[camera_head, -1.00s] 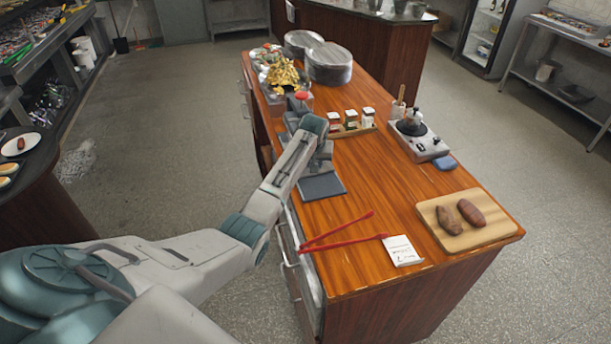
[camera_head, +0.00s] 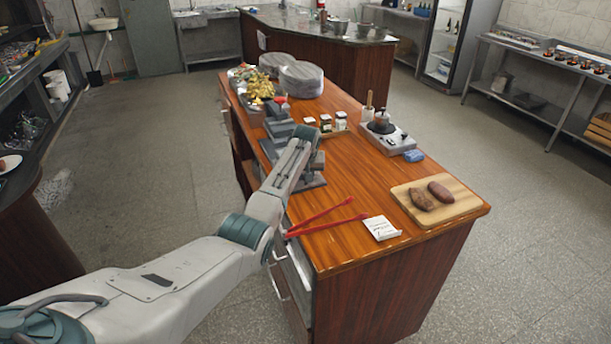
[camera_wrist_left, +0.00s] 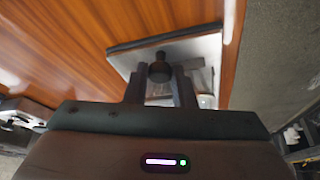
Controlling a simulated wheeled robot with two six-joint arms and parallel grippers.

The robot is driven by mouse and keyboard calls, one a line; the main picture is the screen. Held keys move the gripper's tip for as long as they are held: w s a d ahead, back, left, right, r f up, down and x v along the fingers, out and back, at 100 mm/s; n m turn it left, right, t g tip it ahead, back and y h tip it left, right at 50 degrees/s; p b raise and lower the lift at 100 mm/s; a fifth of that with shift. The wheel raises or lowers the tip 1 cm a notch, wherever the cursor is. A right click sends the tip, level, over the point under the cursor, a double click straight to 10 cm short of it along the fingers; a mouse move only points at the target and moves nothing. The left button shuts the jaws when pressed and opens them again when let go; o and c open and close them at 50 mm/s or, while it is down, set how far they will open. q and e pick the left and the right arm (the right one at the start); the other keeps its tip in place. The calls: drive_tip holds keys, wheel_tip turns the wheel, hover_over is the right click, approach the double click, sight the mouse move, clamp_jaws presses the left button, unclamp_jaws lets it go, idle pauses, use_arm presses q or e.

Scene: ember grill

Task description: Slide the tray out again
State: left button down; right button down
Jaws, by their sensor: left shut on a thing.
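A grey stepped metal device (camera_head: 277,128) with a red top stands on the wooden counter near its left edge. A flat grey plate, perhaps the tray (camera_head: 312,183), lies at its near end, partly hidden by my left arm. In the left wrist view a pale flat surface with a dark edge (camera_wrist_left: 150,42) shows on the wood. My left gripper (camera_wrist_left: 160,78) is shut on a dark round handle (camera_wrist_left: 160,66) in front of that surface. In the head view its fingers are hidden by the wrist. My right gripper is not in view.
Red tongs (camera_head: 325,222), a white card (camera_head: 381,228) and a wooden board (camera_head: 425,207) with two brown sausage-like pieces lie on the near counter.

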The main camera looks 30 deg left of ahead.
use_arm(q)
drive_tip(key=c, duration=1.3)
unclamp_jaws()
drive_tip(key=shift+o, duration=0.5)
drive_tip(key=shift+r, duration=0.1)
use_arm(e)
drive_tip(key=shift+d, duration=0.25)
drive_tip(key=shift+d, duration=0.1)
use_arm(q)
drive_tip(key=b+v, duration=0.3)
drive_tip(key=v, duration=0.7)
drive_tip(key=shift+r, duration=0.4)
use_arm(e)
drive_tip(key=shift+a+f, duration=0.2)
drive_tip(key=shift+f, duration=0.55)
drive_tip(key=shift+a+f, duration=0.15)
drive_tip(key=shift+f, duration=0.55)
use_arm(q)
drive_tip(key=shift+s+d, duration=0.1)
drive_tip(key=shift+s, duration=0.05)
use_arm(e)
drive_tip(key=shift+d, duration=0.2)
use_arm(q)
drive_tip(key=shift+f, duration=0.1)
